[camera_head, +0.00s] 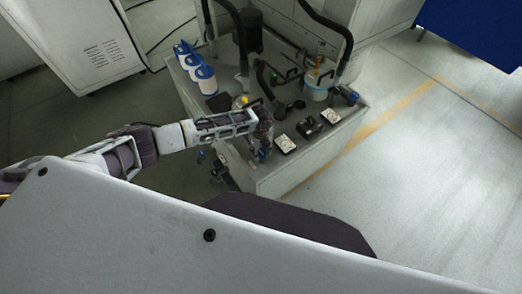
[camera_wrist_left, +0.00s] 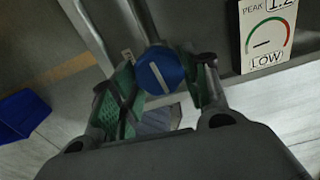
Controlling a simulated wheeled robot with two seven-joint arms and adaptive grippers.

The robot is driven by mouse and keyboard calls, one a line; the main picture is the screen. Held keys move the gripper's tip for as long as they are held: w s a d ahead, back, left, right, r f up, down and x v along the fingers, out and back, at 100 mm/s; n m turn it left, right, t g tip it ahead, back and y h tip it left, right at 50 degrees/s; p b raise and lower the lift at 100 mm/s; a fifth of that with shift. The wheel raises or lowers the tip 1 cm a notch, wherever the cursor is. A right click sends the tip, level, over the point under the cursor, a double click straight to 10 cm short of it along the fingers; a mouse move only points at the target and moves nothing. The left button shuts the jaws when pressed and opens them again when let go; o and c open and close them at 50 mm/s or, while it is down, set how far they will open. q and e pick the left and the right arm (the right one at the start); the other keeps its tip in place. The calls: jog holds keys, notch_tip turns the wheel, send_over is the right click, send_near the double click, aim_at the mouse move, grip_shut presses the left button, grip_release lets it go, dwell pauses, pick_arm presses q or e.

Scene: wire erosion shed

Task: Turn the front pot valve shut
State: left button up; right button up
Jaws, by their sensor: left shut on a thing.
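The front pot valve shows in the left wrist view as a round blue knob (camera_wrist_left: 160,70) with a white stripe, which stands nearly upright and slightly tilted in that picture. My left gripper (camera_wrist_left: 163,82) has its green-padded fingers on either side of the knob and is shut on it. In the head view my left gripper (camera_head: 265,150) reaches the front edge of the grey bench, and a little blue shows at its fingers. The gripper hides most of the valve there. My right gripper is in neither view.
A gauge card marked PEAK and LOW (camera_wrist_left: 268,35) is right of the knob. The grey bench (camera_head: 310,165) carries gauge boxes (camera_head: 285,143), blue-and-white containers (camera_head: 204,78), black hoses and a clear pot (camera_head: 318,84). Open floor (camera_head: 425,150) lies to the right.

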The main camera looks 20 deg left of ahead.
aim_at(261, 152)
pick_arm(q)
jog(key=shift+m, duration=0.6)
jog(key=o, duration=1)
notch_tip(261, 152, up, 12)
dwell(0.5)
jog(key=shift+d, duration=0.1)
dwell(0.4)
